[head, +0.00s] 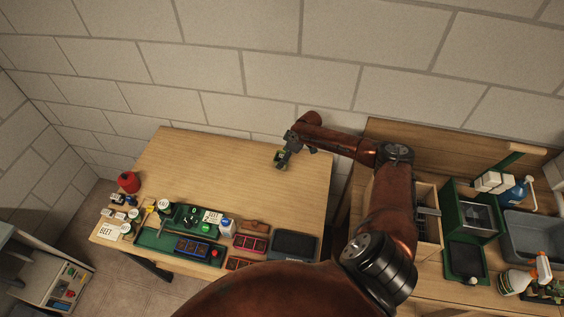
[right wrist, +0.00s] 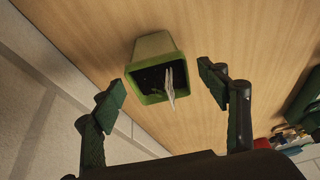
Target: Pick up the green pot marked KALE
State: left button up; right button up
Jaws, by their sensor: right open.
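A green square pot (right wrist: 153,47) with dark soil and a pale label, seen nearly edge-on, stands on the wooden table in the right wrist view. Its marking cannot be read. In the head view the pot (head: 281,157) is small and partly covered by my right gripper (head: 287,155) near the table's back right. In the right wrist view my right gripper (right wrist: 163,92) is open, one finger to each side of the pot's near rim. The pot lies just beyond the fingertips, and no contact shows. My left gripper is not in view.
The wooden table (head: 225,165) is clear around the pot, with a wall behind. Several small items and a green tray (head: 150,240) crowd its front edge; a red container (head: 128,182) stands at left. A second bench at right holds a grey basin (head: 530,232) and a spray bottle (head: 515,281).

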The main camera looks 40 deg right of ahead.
jog(key=c, duration=1.2)
jog(key=shift+c, duration=0.6)
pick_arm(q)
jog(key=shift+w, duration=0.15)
